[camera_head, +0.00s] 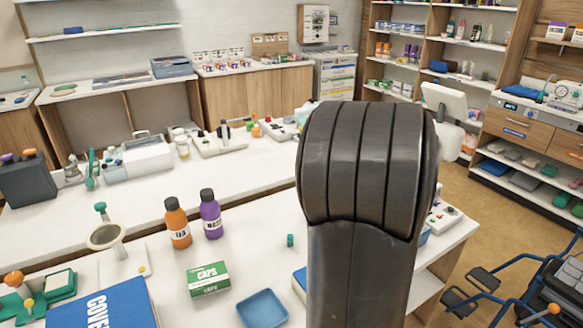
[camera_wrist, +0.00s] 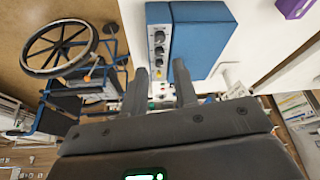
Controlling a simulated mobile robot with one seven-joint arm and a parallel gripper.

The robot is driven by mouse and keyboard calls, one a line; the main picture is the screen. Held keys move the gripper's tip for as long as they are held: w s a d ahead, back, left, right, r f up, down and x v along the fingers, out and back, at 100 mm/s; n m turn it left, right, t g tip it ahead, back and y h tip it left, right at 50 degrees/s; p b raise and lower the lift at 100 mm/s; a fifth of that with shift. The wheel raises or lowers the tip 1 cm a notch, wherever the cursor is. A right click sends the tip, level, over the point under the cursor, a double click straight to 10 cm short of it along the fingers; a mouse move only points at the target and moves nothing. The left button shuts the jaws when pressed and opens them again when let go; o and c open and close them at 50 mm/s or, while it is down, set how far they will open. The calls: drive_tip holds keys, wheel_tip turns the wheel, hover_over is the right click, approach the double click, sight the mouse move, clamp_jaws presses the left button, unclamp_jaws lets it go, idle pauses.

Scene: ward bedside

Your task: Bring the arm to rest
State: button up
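My gripper (camera_wrist: 160,70) shows in the wrist view with its two dark fingers apart. Nothing is held between them. Past the fingertips is a blue box with a grey panel of dark knobs (camera_wrist: 158,45), on a white table top; I cannot tell the exact gap to it. In the head view my dark arm rises large through the right of centre. It hides part of the table, and the gripper itself is not visible there.
The white table (camera_head: 150,200) holds an orange bottle (camera_head: 177,223), a purple bottle (camera_head: 211,214), a green box (camera_head: 208,279), a blue tray (camera_head: 262,309) and a blue book (camera_head: 103,305). A wheelchair (camera_wrist: 65,50) stands on the floor beside the table. Shelves line the back.

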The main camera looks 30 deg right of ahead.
drive_tip(key=w+a+r+n+t+y, duration=0.15)
drive_tip(key=a+r+n, duration=0.25)
drive_tip(key=a, duration=0.8)
drive_tip(key=w+a+r+n+t+y, duration=0.1)
drive_tip(key=a+r+n+t, duration=0.15)
drive_tip(key=a, duration=0.85)
drive_tip(key=s+a+r+n+y, duration=0.1)
drive_tip(key=s+a+n, duration=0.3)
drive_tip(key=a, duration=0.5)
drive_tip(key=s+a+r+n, duration=0.2)
drive_tip(key=s+a+n, duration=0.2)
drive_tip(key=a, duration=0.5)
drive_tip(key=shift+s+a+y, duration=0.25)
drive_tip(key=shift+s+y, duration=0.1)
drive_tip(key=shift+s, duration=0.55)
drive_tip(key=shift+w+r+n, duration=0.1)
drive_tip(key=shift+r+n, duration=0.05)
drive_tip(key=shift+n, duration=0.1)
